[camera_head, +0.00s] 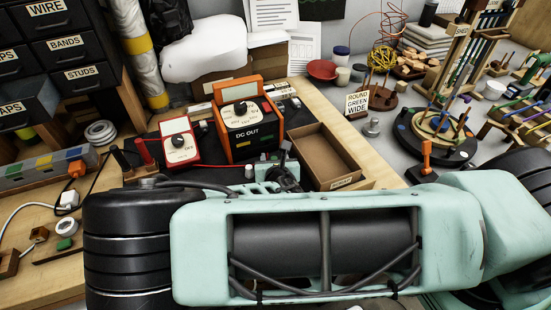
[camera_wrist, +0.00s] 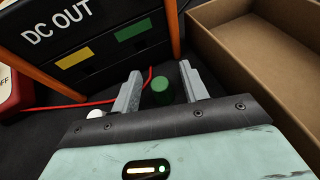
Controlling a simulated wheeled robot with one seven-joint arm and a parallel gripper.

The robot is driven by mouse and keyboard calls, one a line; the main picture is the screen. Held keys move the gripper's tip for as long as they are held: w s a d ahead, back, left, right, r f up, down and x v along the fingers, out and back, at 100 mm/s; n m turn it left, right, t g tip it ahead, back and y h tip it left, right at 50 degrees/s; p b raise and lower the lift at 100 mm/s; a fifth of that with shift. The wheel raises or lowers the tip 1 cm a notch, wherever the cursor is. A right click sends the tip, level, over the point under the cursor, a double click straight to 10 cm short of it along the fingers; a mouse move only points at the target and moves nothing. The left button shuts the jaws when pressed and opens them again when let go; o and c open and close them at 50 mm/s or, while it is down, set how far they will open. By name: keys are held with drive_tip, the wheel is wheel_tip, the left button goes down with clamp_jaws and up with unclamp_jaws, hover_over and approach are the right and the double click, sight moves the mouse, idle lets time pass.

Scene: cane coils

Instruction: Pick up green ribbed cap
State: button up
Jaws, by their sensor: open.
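A green cap (camera_wrist: 162,92) stands upright on a dark mat (camera_wrist: 60,122) in the wrist view. It shows between the two grey fingers of my gripper (camera_wrist: 161,71), with clear space on both sides. The jaws are open and hold nothing. The cap's lower part is partly hidden by my gripper's body, and its ribs are too small to make out. In the head view my gripper (camera_head: 285,172) is over the dark mat, in front of the orange DC OUT box (camera_head: 247,117). My arm covers much of that area.
An open cardboard box (camera_wrist: 243,62) stands close on the right of my gripper. The DC OUT box (camera_wrist: 75,45) stands just behind, with a red wire (camera_wrist: 75,106) crossing before it. A white cap (camera_wrist: 95,113) is left of the fingers. A small red meter (camera_head: 179,142) stands further left.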

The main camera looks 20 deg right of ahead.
drive_tip(key=shift+c, duration=0.3)
clamp_jaws()
drive_tip(key=shift+r, duration=0.1)
